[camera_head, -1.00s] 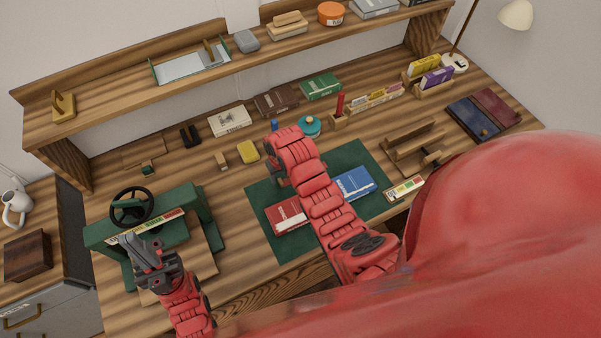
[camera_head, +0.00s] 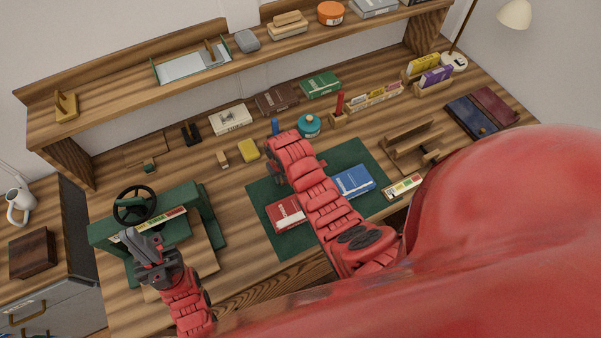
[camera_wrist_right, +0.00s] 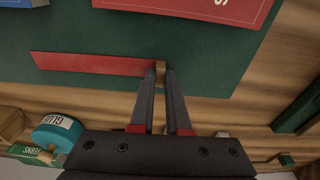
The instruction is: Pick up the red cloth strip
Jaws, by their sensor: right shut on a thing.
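The red cloth strip (camera_wrist_right: 92,65) lies flat and lengthwise on the dark green mat (camera_wrist_right: 80,32) in the right wrist view. My right gripper (camera_wrist_right: 160,72) is shut at the strip's right end, with a small tan piece showing between its fingertips. In the head view my right gripper (camera_head: 273,168) is partly hidden by its own arm, and I cannot make out the strip there. My left gripper (camera_head: 146,250) is at the lower left, by the green press with a black wheel (camera_head: 135,205). Its jaws are too unclear to judge.
A red book (camera_head: 287,213) and a blue book (camera_head: 354,181) lie on the mat, either side of my right arm. A shelf (camera_head: 150,95) runs along the back.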

